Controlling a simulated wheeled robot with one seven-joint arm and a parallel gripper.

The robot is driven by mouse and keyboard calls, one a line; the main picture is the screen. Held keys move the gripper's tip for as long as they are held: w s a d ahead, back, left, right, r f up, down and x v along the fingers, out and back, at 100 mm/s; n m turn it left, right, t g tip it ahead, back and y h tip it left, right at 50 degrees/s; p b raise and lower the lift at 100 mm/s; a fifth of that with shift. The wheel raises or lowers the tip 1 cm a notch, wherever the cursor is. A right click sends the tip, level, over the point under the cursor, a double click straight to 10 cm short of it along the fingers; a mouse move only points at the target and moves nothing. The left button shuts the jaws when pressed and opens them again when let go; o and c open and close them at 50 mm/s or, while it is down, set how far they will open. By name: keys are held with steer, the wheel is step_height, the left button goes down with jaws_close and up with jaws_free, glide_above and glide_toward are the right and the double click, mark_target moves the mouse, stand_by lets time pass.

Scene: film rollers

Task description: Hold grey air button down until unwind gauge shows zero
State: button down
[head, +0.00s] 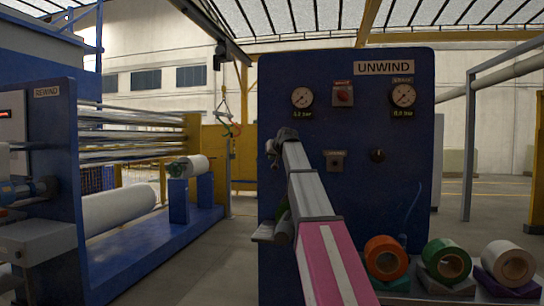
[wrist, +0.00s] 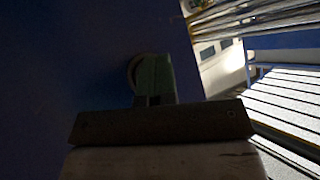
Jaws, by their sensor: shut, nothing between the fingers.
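The blue UNWIND panel (head: 345,190) stands ahead. It carries a left gauge (head: 302,97) and a right gauge (head: 403,95), whose small digital readout looks like 0.0 bar, though it is hard to read. A small labelled control (head: 335,160) is below the red button (head: 343,95); I cannot tell which control is the grey air button. My gripper (head: 273,149) is at the panel's left edge, shut and empty, partly hidden by my arm. In the dark wrist view, a greenish block (wrist: 154,77) lies beyond a wide bar, close to a round ring (wrist: 132,72); contact is unclear.
Orange (head: 386,258), green (head: 447,261) and pale (head: 509,263) rolls rest at the lower right. The REWIND machine (head: 55,140), with long rollers, stands at the left. Open floor lies between the machines. A dark round knob (head: 377,155) is on the panel.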

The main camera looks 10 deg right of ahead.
steer(key=shift+s+a, duration=0.25)
steer(key=shift+s, duration=0.35)
steer(key=shift+s, duration=0.15)
steer(key=s, duration=0.1)
steer(key=s+a, duration=0.1)
steer(key=s, duration=0.1)
steer(key=s+a, duration=0.1)
steer(key=shift+s, duration=0.15)
stand_by(0.4)
